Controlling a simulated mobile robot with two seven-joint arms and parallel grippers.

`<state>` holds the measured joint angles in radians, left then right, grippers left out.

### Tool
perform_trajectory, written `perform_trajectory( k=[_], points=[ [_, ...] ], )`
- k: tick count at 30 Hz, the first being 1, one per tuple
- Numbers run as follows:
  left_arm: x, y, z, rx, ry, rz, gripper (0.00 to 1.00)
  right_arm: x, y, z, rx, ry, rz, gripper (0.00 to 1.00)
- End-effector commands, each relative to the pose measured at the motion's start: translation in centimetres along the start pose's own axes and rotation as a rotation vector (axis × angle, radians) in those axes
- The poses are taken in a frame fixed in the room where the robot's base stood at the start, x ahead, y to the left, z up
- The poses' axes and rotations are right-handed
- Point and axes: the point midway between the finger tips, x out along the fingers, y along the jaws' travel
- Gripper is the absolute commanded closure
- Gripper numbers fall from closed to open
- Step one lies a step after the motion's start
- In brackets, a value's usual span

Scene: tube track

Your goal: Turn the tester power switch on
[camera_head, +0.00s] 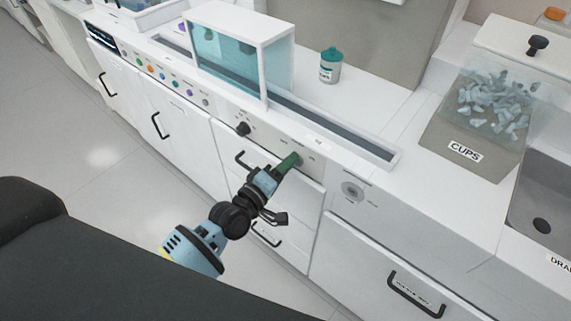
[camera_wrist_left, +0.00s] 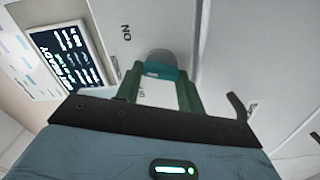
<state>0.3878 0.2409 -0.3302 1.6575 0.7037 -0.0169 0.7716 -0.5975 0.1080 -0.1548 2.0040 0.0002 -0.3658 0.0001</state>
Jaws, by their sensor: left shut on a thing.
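My left gripper (camera_head: 293,160), with green fingers, reaches the front panel (camera_head: 262,136) of the white bench. In the left wrist view the gripper (camera_wrist_left: 160,74) is shut on the tester power switch (camera_wrist_left: 160,58), a grey round part with a teal lever between the fingertips. An "ON" label (camera_wrist_left: 126,32) is on the white panel beyond the switch. Another label nearer the gripper is partly hidden. In the head view the switch is hidden behind the fingers. My right gripper is not in view.
A lit display (camera_wrist_left: 69,58) is left of the switch in the wrist view. A black knob (camera_head: 242,129) is on the panel, and drawer handles (camera_head: 266,235) stick out below.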

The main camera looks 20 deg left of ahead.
Motion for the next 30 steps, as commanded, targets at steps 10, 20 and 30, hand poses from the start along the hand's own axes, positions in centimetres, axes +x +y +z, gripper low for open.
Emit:
perform_trajectory(
  k=[10, 20, 30],
  points=[
    [0.1, 0.4, -0.1, 0.285, 0.002, 0.003, 0.85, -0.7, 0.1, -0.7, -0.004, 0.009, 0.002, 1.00],
    [0.0, 0.4, 0.0, 0.439, 0.001, 0.002, 0.85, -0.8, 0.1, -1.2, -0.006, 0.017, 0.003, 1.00],
    [0.0, 0.4, 0.0, 0.478, 0.002, 0.001, 0.85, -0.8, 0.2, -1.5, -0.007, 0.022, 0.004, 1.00]
  ],
)
